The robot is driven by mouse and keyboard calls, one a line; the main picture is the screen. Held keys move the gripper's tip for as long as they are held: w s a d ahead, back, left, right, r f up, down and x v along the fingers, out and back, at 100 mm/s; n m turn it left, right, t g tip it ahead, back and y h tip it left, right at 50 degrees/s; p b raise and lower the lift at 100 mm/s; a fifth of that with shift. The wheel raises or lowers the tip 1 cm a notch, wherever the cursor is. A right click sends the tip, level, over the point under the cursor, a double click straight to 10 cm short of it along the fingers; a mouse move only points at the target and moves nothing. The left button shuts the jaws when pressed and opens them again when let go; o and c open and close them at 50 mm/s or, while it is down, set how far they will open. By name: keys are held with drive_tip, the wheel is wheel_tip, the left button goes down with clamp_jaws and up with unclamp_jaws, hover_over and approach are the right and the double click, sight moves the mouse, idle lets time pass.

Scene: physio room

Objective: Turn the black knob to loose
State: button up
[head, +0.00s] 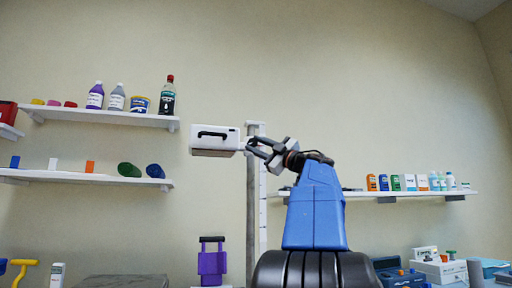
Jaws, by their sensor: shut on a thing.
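My gripper (253,145) is in the middle of the head view, at the end of my raised arm, with its fingers pointing left. It is shut at the right side of a white box (215,148) that has a dark bar on its front. A grey upright post (253,205) stands behind the fingers, just right of the box. The black knob is at the fingertips, mostly hidden by the dark fingers. Its turn position cannot be read.
Wall shelves hold bottles and small items: an upper left shelf (100,117), a lower left shelf (85,178) and a right shelf (430,194). A purple object (211,264) with a dark top stands below. Boxes (440,270) crowd the lower right. The wall above is clear.

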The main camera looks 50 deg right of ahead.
drive_tip(key=n, duration=0.1)
drive_tip(key=n+g+y, duration=0.1)
drive_tip(key=n+g, duration=0.1)
drive_tip(key=shift+s+d+r+n+y, duration=0.1)
drive_tip(key=shift+d+r+n+y, duration=0.05)
drive_tip(key=shift+r+n+y, duration=0.2)
drive_tip(key=shift+n+g, duration=1.1)
drive_tip(key=shift+n, duration=0.15)
drive_tip(key=shift+r, duration=0.1)
drive_tip(key=o, duration=1.1)
drive_tip(key=shift+c, duration=0.2)
drive_tip(key=shift+s, duration=0.1)
drive_tip(key=v, duration=1.7)
drive_tip(key=shift+d+r, duration=0.15)
drive_tip(key=shift+r, duration=0.05)
drive_tip(key=shift+s, duration=0.1)
